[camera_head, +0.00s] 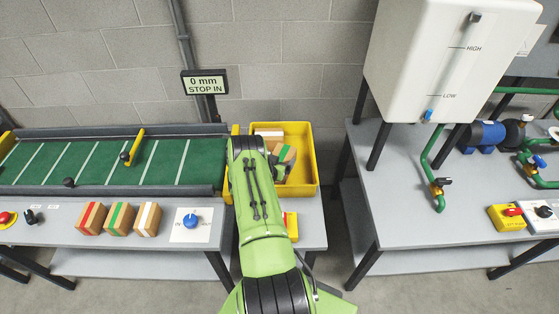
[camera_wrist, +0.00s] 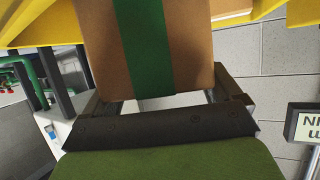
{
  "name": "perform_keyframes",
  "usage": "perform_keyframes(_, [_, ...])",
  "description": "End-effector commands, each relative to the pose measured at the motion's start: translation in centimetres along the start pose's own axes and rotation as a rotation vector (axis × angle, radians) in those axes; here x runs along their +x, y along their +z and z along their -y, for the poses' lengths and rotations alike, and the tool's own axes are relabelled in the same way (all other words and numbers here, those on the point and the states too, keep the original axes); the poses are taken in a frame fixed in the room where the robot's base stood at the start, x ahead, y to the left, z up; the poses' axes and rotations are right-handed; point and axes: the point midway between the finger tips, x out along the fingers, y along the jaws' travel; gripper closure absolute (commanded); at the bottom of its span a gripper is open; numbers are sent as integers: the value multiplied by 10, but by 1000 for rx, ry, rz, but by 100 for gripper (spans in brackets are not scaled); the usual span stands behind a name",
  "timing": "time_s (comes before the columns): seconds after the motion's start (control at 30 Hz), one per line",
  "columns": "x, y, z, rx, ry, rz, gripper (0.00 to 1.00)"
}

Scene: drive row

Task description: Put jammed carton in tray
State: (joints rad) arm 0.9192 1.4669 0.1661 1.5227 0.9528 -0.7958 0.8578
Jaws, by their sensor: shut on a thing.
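A brown carton with a green stripe (camera_wrist: 148,45) is between the fingers of my gripper (camera_wrist: 165,98) in the wrist view. The same carton shows in the head view (camera_head: 285,153), at the yellow tray (camera_head: 312,160), tilted and within its outline. My gripper (camera_head: 281,170) is shut on it, partly hidden behind my green arm. I cannot tell whether the carton touches the tray floor. In the wrist view, the tray's yellow edge (camera_wrist: 40,22) lies along the top.
Another carton with a pale stripe (camera_head: 268,133) lies at the back of the tray. The green conveyor (camera_head: 90,165) at left carries a yellow bar (camera_head: 133,148). Three striped cartons (camera_head: 118,218) stand in front, beside a blue knob (camera_head: 190,220). A white tank (camera_head: 450,60) stands at right.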

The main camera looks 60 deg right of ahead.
Motion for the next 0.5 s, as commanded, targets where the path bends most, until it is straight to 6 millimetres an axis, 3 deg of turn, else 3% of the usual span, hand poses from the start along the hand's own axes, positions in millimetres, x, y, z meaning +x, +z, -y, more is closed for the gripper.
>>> perform_keyframes(0.1, [0, 0, 0, 0, 0, 0, 0])
perform_keyframes(0.37, [-2, -5, 0, 1, 0, 1, 0])
perform_keyframes(0.43, [-6, -12, 0, 1, 0, 1, 0])
perform_keyframes(0.5, [-25, -7, 2, -5, -2, 6, 0])
